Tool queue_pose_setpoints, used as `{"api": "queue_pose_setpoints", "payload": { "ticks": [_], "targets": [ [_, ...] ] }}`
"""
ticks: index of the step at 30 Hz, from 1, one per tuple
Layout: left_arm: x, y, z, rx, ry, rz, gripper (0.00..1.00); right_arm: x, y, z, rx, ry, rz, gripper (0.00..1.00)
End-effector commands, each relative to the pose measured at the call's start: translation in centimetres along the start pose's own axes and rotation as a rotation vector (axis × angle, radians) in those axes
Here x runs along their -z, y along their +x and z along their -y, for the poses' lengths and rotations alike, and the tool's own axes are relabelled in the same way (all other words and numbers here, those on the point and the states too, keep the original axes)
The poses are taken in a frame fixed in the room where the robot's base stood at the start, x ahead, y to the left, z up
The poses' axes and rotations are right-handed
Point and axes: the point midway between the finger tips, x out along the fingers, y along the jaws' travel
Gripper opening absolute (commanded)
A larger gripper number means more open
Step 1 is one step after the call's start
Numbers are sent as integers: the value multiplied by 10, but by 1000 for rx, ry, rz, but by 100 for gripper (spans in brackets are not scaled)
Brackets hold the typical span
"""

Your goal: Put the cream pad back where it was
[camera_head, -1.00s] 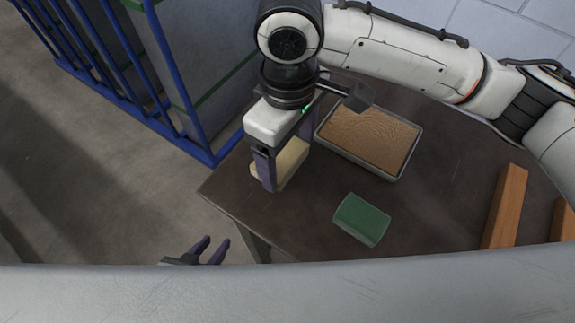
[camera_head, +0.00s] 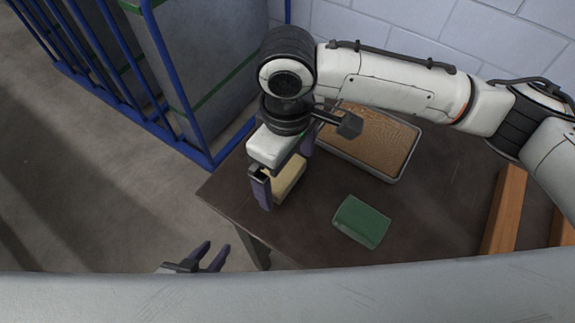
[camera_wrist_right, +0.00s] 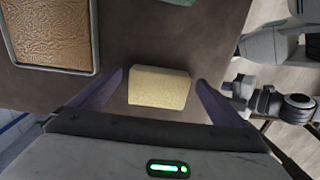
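The cream pad (camera_head: 290,181) is a pale block near the table's left edge, partly hidden by my right gripper (camera_head: 286,180) in the head view. In the right wrist view the cream pad (camera_wrist_right: 158,88) lies between the two fingers of my right gripper (camera_wrist_right: 160,77). A gap shows on each side of the pad, so the gripper is open around it. The pad seems to rest on the table (camera_head: 300,230). My left gripper (camera_head: 207,256) is open and empty, off the table's near left corner.
A tray (camera_head: 397,178) with a brown textured surface stands at the back. A green pad (camera_head: 361,221) lies on the near part of the table. An orange-brown bar (camera_head: 503,215) lies at the right. A blue-framed cage (camera_head: 190,140) stands beyond the table's left edge.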

Motion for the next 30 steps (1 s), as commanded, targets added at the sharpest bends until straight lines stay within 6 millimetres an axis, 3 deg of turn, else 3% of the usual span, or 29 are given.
{"api": "queue_pose_setpoints", "payload": {
  "ticks": [8, 21, 30],
  "targets": [
    [-1, 0, 0, 1, 0, 1, 31, 0, -8, 0, -1, -1, -1, 96],
    [2, -4, 3, 6, -4, 5, 31, 1, -95, 0, -1, -2, -3, 96],
    [2, -5, 3, 7, -6, 3, 31, 0, -123, 0, 0, 1, 0, 96]
  ]
}}
